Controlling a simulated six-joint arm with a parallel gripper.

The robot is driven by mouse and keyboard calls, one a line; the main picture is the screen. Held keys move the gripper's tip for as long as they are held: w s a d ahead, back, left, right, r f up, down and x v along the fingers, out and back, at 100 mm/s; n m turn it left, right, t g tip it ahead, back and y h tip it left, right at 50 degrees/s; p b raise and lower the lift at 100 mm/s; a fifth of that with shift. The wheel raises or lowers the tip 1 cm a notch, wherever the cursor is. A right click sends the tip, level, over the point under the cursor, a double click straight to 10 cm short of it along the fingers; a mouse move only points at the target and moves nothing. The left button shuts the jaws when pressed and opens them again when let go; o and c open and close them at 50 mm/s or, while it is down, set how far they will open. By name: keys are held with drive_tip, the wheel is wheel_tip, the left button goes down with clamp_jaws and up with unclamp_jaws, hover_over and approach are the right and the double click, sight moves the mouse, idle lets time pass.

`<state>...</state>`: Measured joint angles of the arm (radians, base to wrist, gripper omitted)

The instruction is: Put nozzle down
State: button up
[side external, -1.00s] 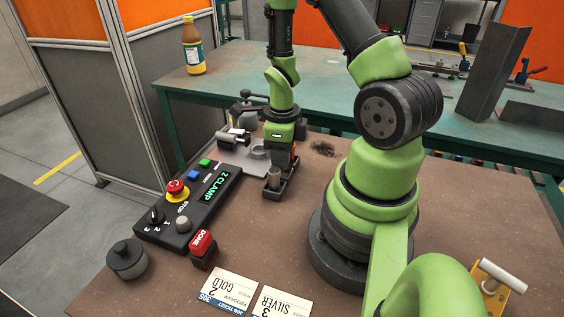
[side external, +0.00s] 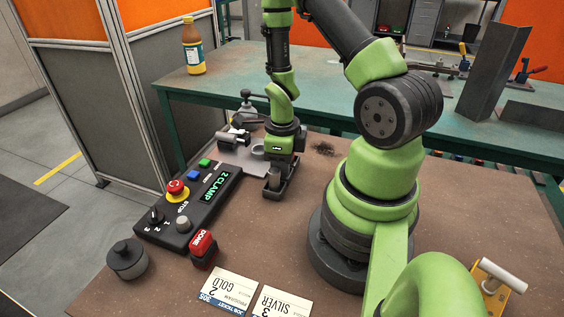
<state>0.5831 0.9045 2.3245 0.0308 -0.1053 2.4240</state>
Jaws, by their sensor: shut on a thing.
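A grey cylindrical nozzle (side external: 273,181) stands upright between the fingers, at the tray. My gripper is shut on it. The fingers are small and partly hidden by the gripper body. I cannot tell whether the nozzle's lower end touches the tray floor.
A control box (side external: 190,207) reading "2 CLAMP", a red DONE button (side external: 203,246), a dark lidded pot (side external: 127,259) and job tickets (side external: 230,288) lie nearer. Dark debris (side external: 323,148) lies right.

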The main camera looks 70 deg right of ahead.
drive_tip(key=o, duration=0.6)
drive_tip(key=shift+f, duration=0.5)
drive_tip(key=shift+o, duration=0.2)
drive_tip(key=w+a+r+n+t, duration=0.15)
drive_tip(key=r+n, duration=0.25)
drive_tip(key=r, duration=0.6)
drive_tip(key=a+r+n+t, duration=0.1)
drive_tip(key=a+r+n, duration=0.25)
drive_tip(key=r, duration=0.65)
drive_tip(key=s+a+r+n+t+y, duration=0.1)
drive_tip(key=a+r+n, duration=0.4)
drive_tip(key=n, duration=0.6)
drive_tip(key=s+a+r+n+t+y, duration=0.1)
drive_tip(key=s+a+r+n+t, duration=0.2)
drive_tip(key=n, duration=0.8)
drive_tip(key=shift+s+a+r+n+t, duration=0.35)
drive_tip(key=shift+s+a+r, duration=0.65)
drive_tip(key=shift+a, duration=0.1)
